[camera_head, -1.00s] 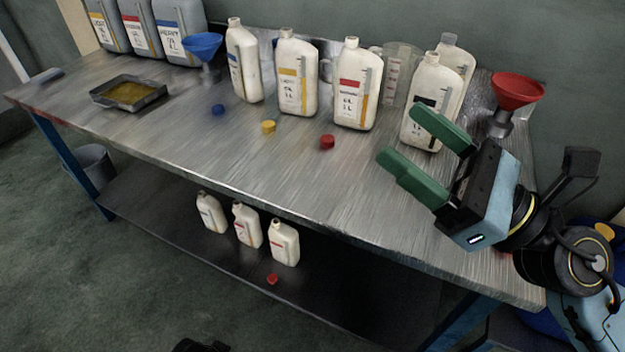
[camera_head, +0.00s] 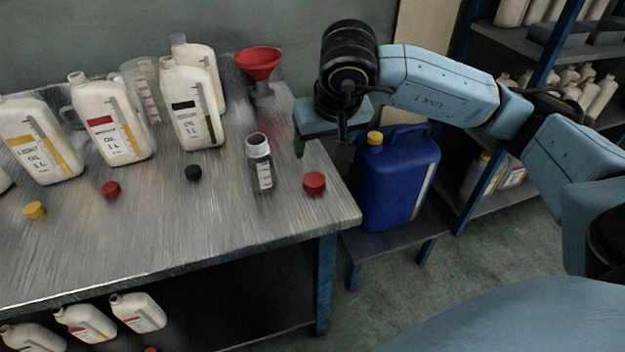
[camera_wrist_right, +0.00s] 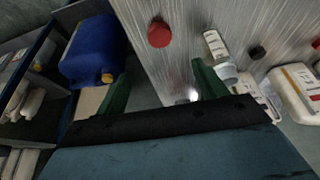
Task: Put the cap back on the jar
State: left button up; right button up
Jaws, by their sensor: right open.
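The small clear jar (camera_head: 261,166) with a white label stands upright and uncapped near the right end of the metal bench. A red cap (camera_head: 314,183) lies on the bench just right of it, apart from it. In the right wrist view the red cap (camera_wrist_right: 159,34) is beyond the fingertips, and the jar (camera_wrist_right: 216,45) is beside the right-hand finger. My right gripper (camera_head: 300,150) is behind the jar and cap at the bench's right edge; one green finger shows in the head view. The wrist view shows its fingers (camera_wrist_right: 160,75) apart and empty. My left gripper is out of view.
A black cap (camera_head: 193,173), a second red cap (camera_head: 111,189) and a yellow cap (camera_head: 35,210) lie along the bench before white oil bottles (camera_head: 192,105). A red funnel (camera_head: 259,65) stands behind the jar. A blue canister (camera_head: 394,180) stands beyond the bench's right edge.

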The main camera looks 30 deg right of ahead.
jog(key=shift+f, duration=0.1)
jog(key=b, duration=0.2)
send_near(314, 179)
jog(key=shift+w+x, duration=0.25)
jog(key=shift+x, duration=0.9)
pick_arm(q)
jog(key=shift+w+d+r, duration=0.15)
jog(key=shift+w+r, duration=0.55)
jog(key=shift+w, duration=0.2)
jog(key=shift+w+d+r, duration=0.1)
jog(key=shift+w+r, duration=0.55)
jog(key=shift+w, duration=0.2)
pick_arm(e)
jog(key=shift+w+d+f, duration=0.1)
jog(key=shift+w+f, duration=0.1)
jog(key=shift+f, duration=0.2)
jog(key=shift+f, duration=0.1)
jog(key=x, duration=0.3)
jog(key=b+x, duration=0.1)
jog(key=shift+s+f, duration=0.2)
jog(key=shift+f, duration=0.05)
jog(key=shift+w+f, duration=0.2)
jog(key=shift+f, duration=0.1)
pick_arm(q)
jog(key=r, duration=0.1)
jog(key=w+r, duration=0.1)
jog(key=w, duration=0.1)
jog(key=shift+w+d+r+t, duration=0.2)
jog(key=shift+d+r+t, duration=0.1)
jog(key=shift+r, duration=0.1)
